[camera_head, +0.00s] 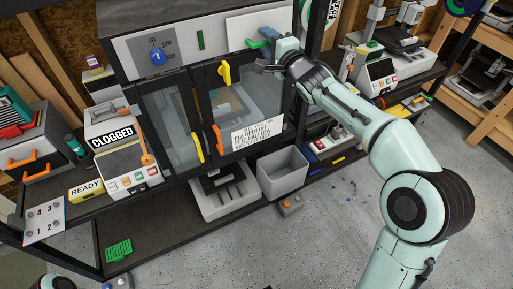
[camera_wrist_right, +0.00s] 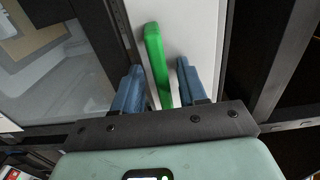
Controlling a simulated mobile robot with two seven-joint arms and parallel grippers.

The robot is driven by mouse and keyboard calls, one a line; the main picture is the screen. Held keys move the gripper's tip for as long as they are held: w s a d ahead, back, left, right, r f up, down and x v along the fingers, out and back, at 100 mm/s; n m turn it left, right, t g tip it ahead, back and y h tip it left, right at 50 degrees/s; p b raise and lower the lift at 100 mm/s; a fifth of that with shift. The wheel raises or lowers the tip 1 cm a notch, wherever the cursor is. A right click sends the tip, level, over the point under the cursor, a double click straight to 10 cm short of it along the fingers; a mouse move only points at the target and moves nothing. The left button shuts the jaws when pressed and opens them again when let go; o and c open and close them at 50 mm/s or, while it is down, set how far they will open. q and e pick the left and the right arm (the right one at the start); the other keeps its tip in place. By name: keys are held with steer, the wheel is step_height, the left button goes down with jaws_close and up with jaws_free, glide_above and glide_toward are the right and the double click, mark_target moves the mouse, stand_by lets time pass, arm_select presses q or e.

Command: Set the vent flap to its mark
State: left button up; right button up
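A green bar-shaped handle (camera_head: 258,44) sits on the white panel (camera_head: 244,25) at the top of the enclosure front; I take it for the vent flap's handle. My right gripper (camera_head: 270,54) is at this handle, partly covering it. In the right wrist view the green handle (camera_wrist_right: 157,62) stands between the two blue fingers of the right gripper (camera_wrist_right: 160,88). The fingers are open, with a gap on each side of the handle. No mark for the flap can be made out. My left gripper is not in view.
Left of the handle are a short green strip (camera_head: 200,40) and a blue knob (camera_head: 157,57) on a grey panel. Below are glass doors with a yellow latch (camera_head: 224,72) and a paper notice (camera_head: 257,132). A grey bin (camera_head: 282,174) stands lower down.

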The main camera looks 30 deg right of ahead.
steer(key=s, duration=0.2)
steer(key=shift+s+a+r, duration=0.1)
steer(key=shift+s+a, duration=0.2)
steer(key=shift+a, duration=0.1)
steer(key=s, duration=1)
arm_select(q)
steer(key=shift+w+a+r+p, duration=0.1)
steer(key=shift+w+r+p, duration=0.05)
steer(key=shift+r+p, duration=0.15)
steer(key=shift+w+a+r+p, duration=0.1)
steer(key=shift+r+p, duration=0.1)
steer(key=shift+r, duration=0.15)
arm_select(e)
steer(key=w+a+f+n+g, duration=0.1)
steer(key=a+f+n+g, duration=0.1)
steer(key=f, duration=1.2)
steer(key=w+a+f+n+g+y, duration=0.1)
steer(key=a+f+n+g, duration=0.1)
steer(key=f, duration=1.3)
steer(key=shift+a+n+g, duration=0.3)
steer(key=shift+a+g, duration=0.15)
steer(key=shift+g, duration=0.65)
steer(key=shift+w+r, duration=0.1)
steer(key=shift+w, duration=0.05)
